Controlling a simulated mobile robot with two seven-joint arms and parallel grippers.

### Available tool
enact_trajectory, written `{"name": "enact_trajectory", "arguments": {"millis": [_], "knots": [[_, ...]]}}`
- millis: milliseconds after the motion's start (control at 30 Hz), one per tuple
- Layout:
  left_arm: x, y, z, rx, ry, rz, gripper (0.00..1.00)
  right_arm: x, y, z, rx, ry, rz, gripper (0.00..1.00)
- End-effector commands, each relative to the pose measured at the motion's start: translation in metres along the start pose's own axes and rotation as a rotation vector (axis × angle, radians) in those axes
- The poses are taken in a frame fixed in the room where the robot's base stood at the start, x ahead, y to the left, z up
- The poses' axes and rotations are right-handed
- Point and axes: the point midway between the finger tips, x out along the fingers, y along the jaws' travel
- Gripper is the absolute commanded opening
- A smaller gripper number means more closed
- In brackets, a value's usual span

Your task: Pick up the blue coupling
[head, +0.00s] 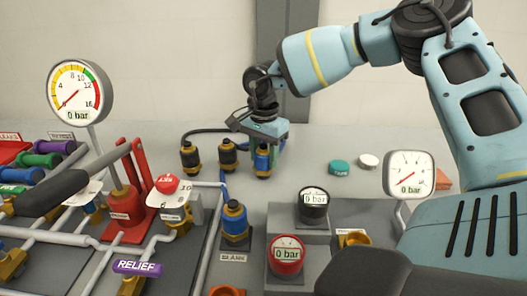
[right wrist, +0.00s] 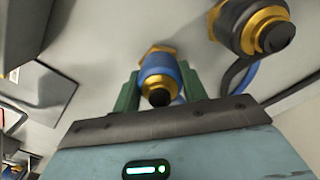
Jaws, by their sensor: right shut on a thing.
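The blue coupling (head: 262,162), with brass ends and a dark tip, is at the right end of a row of couplings on the grey bench. My right gripper (head: 263,150) is shut on it from behind. In the right wrist view the blue coupling (right wrist: 158,76) is between the two green fingers (right wrist: 160,88), one on each side. I cannot tell whether it touches the bench. My left gripper is not in view.
Two dark couplings, one left (head: 190,157) and one nearer (head: 228,153), stand beside it, with a hose behind. Another blue fitting (head: 235,218) stands on the BLANK post. Gauges (head: 313,203) and a red pump (head: 125,205) stand in front. Teal (head: 339,167) and white (head: 368,161) caps lie right.

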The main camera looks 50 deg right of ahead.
Motion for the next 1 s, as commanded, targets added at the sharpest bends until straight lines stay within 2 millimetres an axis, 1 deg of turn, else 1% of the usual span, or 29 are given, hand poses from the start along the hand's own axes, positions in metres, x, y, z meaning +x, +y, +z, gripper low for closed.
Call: {"name": "enact_trajectory", "arguments": {"millis": [167, 400, 500, 600, 767, 1000], "knots": [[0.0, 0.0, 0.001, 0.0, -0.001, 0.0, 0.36, -0.014, -0.001, 0.0, 0.0, 0.001, -0.004, 0.15], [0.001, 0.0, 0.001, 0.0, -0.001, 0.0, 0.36, -0.059, -0.001, 0.0, 0.0, 0.001, -0.005, 0.15], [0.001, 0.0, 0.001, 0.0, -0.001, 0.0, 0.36, -0.076, -0.001, 0.0, 0.0, 0.001, -0.004, 0.15], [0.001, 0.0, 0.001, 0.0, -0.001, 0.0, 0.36, -0.088, -0.001, 0.0, 0.001, 0.0, -0.002, 0.15], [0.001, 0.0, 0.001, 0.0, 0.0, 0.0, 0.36, -0.099, 0.0, 0.0, 0.0, 0.0, -0.001, 0.15], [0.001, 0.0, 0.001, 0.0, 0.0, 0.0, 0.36, -0.1, 0.0, 0.0, 0.0, 0.0, 0.0, 0.15]]}}
